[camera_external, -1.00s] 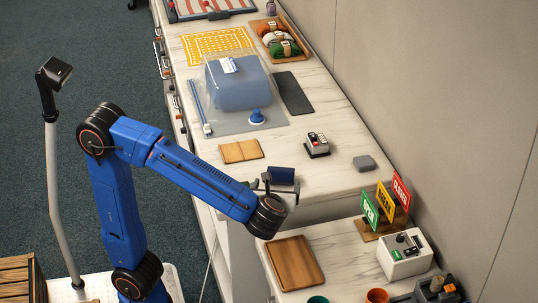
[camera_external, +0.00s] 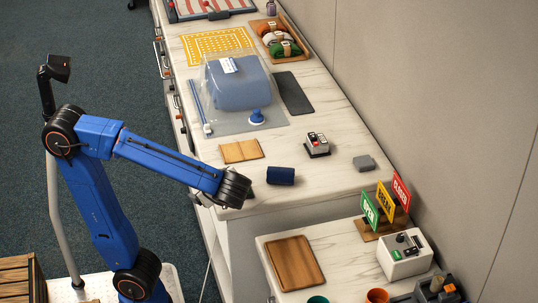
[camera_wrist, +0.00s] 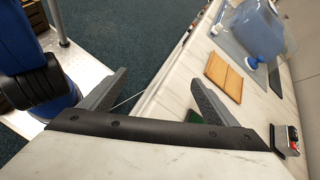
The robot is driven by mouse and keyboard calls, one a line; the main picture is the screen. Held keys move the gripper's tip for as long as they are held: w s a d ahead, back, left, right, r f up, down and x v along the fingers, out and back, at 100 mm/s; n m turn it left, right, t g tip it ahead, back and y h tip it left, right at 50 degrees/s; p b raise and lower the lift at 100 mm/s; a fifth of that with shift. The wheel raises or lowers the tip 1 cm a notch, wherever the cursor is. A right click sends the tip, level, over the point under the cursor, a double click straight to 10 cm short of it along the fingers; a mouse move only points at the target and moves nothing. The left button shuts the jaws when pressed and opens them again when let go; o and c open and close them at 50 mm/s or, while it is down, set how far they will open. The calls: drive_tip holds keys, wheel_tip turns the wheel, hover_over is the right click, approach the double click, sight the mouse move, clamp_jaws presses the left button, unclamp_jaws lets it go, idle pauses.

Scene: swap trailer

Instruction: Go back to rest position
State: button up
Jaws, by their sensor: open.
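My arm reaches from the left toward the long marble counter in the external view, and its wrist (camera_external: 235,187) is over the counter's near left edge. The fingers are mostly hidden behind the wrist there. In the wrist view my gripper (camera_wrist: 157,95) is open, its two dark fingers wide apart with nothing between them but floor and counter edge.
A wooden board (camera_external: 241,151), a grey switch box (camera_external: 316,145) and a large blue bag under clear plastic (camera_external: 238,85) are on the counter. A lower table holds a wooden tray (camera_external: 294,263) and coloured signs (camera_external: 385,202). A lamp pole (camera_external: 54,190) stands behind my arm.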

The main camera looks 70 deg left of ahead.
drive_tip(key=s+d+f+n+t+h, duration=0.1)
drive_tip(key=s+f+n+h, duration=0.65)
drive_tip(key=f, duration=0.25)
drive_tip(key=shift+w+d+f+n+t+h, duration=0.45)
drive_tip(key=shift+d+n+t, duration=0.25)
drive_tip(key=shift+t, duration=0.2)
drive_tip(key=shift+w+d+f+n+t+h, duration=0.2)
drive_tip(key=shift+w+d+n+t+h, duration=0.1)
drive_tip(key=shift+d+n+t+h, duration=0.45)
drive_tip(key=shift+w+d+f+n+t+h, duration=0.45)
drive_tip(key=shift+d+t, duration=0.35)
drive_tip(key=shift+t, duration=0.25)
drive_tip(key=shift+r, duration=0.1)
